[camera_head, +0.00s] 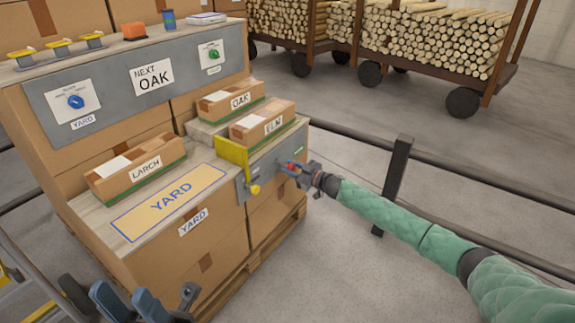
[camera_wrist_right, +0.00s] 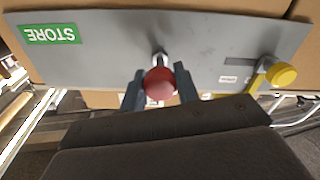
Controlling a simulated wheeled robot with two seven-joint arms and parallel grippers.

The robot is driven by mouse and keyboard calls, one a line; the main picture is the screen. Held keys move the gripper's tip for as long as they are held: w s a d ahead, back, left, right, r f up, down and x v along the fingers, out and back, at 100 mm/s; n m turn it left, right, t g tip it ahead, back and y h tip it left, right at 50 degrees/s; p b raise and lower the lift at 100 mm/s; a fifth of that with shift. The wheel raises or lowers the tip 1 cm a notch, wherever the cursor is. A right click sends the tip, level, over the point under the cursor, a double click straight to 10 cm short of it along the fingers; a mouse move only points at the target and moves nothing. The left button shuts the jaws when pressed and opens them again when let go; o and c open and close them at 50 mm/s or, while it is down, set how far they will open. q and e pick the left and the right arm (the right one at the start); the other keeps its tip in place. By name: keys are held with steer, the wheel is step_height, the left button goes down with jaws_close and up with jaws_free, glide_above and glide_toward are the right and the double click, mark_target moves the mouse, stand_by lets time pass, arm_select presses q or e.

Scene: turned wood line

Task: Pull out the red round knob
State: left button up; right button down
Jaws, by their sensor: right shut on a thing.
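The red round knob (camera_wrist_right: 160,86) sits on a short metal shaft on the grey side panel (camera_wrist_right: 105,60). My right gripper (camera_wrist_right: 160,92) is shut on it, one dark finger on each side. A length of bare shaft shows between knob and panel. In the head view the right gripper (camera_head: 291,168) is at the panel on the right side of the box bench, and the knob is mostly covered by the fingers. My left gripper (camera_head: 125,292) is at the bottom edge, its fingers apart and empty, away from the panel.
Cartons marked LARCH (camera_head: 137,166), OAK (camera_head: 231,101) and ELM (camera_head: 262,124) lie on the bench top. A dark rail post (camera_head: 395,180) stands behind my right arm.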

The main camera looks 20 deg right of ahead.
steer(key=shift+s+f, duration=0.1)
steer(key=shift+f, duration=0.05)
steer(key=c, duration=1.3)
jaws_free()
steer(key=shift+o, duration=1.3)
steer(key=shift+s+d, duration=0.1)
steer(key=shift+d, duration=0.05)
steer(key=shift+s+d, duration=0.1)
steer(key=shift+s+d, duration=0.25)
steer(key=p+v, duration=0.1)
steer(key=v, duration=0.5)
steer(key=shift+s+d, duration=0.2)
steer(key=shift+s, duration=0.15)
